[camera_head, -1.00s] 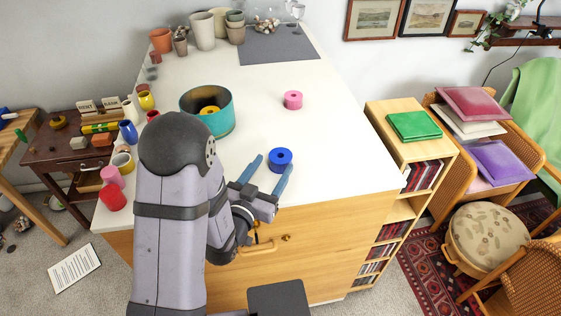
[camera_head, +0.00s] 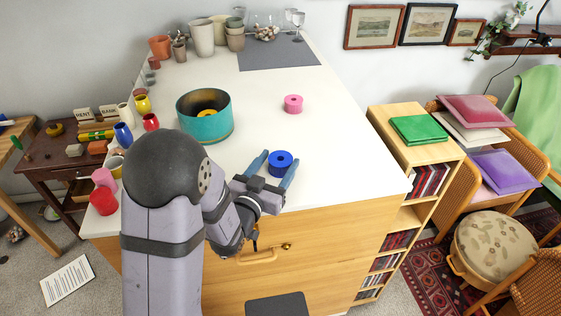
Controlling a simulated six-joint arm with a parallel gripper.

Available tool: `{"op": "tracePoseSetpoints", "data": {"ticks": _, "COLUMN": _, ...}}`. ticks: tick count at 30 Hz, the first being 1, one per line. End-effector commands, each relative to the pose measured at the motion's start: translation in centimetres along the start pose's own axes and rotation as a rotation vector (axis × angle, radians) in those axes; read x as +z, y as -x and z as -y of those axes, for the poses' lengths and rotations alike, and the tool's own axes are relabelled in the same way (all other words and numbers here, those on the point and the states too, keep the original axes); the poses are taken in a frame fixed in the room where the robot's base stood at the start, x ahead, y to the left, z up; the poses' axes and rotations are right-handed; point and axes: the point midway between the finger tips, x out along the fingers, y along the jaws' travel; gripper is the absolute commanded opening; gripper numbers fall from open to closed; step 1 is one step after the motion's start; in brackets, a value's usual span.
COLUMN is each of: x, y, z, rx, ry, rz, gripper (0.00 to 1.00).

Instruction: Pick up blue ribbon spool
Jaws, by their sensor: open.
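The blue ribbon spool (camera_head: 281,162) is a short blue cylinder with a dark centre hole. It sits upright on the white tabletop (camera_head: 330,150) near the front edge. My gripper (camera_head: 275,164) is open, with its two blue fingers reaching in from the front. The left finger lies to the left of the spool, and the right finger is at its right side. The spool is between the fingertips; I cannot tell whether either finger touches it.
A teal bowl (camera_head: 206,127) with a yellow thing inside stands left of the spool. A pink spool (camera_head: 293,104) lies farther back. Several cups and pots line the left edge and far end. The right side of the tabletop is clear.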

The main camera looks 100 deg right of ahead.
Motion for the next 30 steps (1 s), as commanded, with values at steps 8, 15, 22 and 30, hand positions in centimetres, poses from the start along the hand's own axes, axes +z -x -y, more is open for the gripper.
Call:
{"op": "tracePoseSetpoints", "data": {"ticks": 8, "x": 0.08, "y": -1.06, "z": -0.01, "rx": 0.0, "ry": 0.0, "rz": 0.001, "gripper": 0.6}}
{"op": "tracePoseSetpoints", "data": {"ticks": 15, "x": 0.1, "y": -1.04, "z": 0.0, "rx": 0.0, "ry": 0.0, "rz": 0.001, "gripper": 0.43}}
{"op": "tracePoseSetpoints", "data": {"ticks": 22, "x": 0.06, "y": -1.03, "z": 0.0, "rx": 0.0, "ry": 0.0, "rz": 0.0, "gripper": 0.27}}
{"op": "tracePoseSetpoints", "data": {"ticks": 30, "x": -0.16, "y": -1.03, "z": 0.0, "rx": 0.0, "ry": 0.0, "rz": 0.0, "gripper": 0.27}}
